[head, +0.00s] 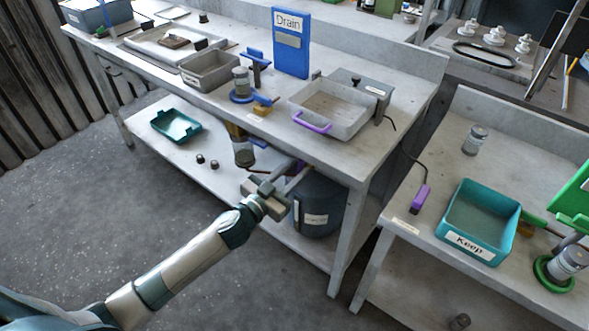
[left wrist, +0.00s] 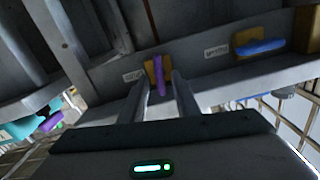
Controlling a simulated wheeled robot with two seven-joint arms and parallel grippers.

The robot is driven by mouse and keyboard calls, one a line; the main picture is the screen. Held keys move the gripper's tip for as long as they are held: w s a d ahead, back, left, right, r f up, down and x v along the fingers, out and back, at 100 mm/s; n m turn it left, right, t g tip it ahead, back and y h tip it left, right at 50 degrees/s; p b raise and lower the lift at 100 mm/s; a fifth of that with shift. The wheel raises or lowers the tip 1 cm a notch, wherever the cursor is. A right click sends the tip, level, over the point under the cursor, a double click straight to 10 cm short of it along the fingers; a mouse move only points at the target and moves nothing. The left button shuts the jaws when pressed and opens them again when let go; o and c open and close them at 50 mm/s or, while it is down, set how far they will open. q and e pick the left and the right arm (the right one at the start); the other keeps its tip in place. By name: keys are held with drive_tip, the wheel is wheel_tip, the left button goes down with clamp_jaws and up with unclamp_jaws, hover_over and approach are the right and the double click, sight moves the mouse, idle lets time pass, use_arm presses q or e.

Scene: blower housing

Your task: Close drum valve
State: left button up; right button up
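My left gripper (head: 288,178) reaches in under the front edge of the main bench, beside a dark drum (head: 318,208) with a white label on the lower shelf. In the left wrist view its two fingers (left wrist: 161,88) are apart. A valve with a yellow body and an upright purple handle (left wrist: 160,77) shows between and beyond them; I cannot tell whether they touch it. A second yellow valve with a blue, roughly level handle (left wrist: 261,47) is to its right. Both have white labels too small to read. My right gripper is not in view.
On the bench above stand a grey tray with a purple handle (head: 312,122), a blue "Drain" sign (head: 291,42) and a grey bin (head: 209,72). A jar (head: 243,153) and a teal tray (head: 177,125) are on the lower shelf. A teal "Keep" bin (head: 478,221) is on the right table.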

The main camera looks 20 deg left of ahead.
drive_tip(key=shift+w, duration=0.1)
use_arm(q)
clamp_jaws()
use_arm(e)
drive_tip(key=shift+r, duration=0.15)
